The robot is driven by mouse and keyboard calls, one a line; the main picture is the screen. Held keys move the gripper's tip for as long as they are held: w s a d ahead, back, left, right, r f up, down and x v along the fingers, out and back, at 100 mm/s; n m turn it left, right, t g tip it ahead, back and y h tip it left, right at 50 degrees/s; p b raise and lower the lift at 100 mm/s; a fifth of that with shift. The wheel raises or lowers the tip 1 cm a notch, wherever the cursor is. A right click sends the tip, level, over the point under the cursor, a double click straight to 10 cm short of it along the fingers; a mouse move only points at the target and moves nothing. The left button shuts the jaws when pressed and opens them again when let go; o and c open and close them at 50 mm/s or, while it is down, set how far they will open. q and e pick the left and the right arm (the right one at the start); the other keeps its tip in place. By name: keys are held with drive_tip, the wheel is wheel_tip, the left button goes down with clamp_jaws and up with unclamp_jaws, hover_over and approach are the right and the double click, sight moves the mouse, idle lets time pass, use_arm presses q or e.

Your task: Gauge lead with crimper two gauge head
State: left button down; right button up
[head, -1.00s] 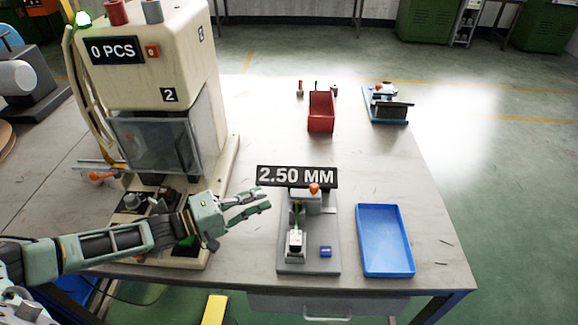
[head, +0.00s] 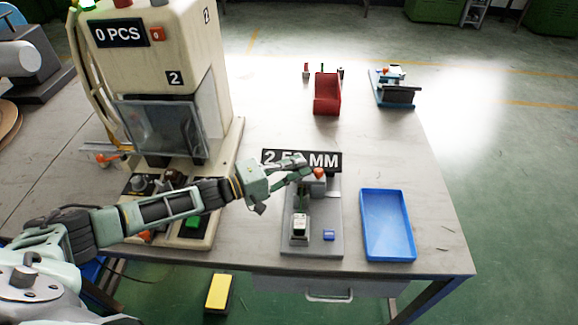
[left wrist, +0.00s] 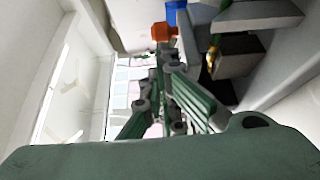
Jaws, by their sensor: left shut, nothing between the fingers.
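The gauge (head: 331,215) stands near the front of the table on a grey base, with an orange knob (head: 319,173) and a display reading about 2.50 MM (head: 330,161), partly covered by my fingers. My left gripper (head: 304,170) is shut and empty beside the knob, in front of the display; contact is unclear. In the left wrist view the fingers (left wrist: 165,92) lie below the orange knob (left wrist: 163,31). A thin green strand with a brass-coloured end (left wrist: 212,52) shows at the gauge; I cannot tell whether it is the lead. My right gripper is out of view.
Crimper 2 (head: 165,60) reads 0 PCS and stands at left behind my arm, with a clear guard (head: 165,128). A blue tray (head: 387,225) lies right of the gauge. A red bin (head: 327,95) and another fixture (head: 394,90) stand farther back. The table's middle is clear.

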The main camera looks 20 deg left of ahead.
sight(315, 166)
use_arm(q)
drive_tip(key=shift+w+d, duration=0.15)
drive_tip(key=shift+d, duration=0.25)
drive_tip(key=d, duration=0.2)
drive_tip(key=w+d, duration=0.1)
drive_tip(key=d, duration=0.1)
drive_tip(key=shift+w, duration=0.1)
drive_tip(key=shift+a, duration=0.1)
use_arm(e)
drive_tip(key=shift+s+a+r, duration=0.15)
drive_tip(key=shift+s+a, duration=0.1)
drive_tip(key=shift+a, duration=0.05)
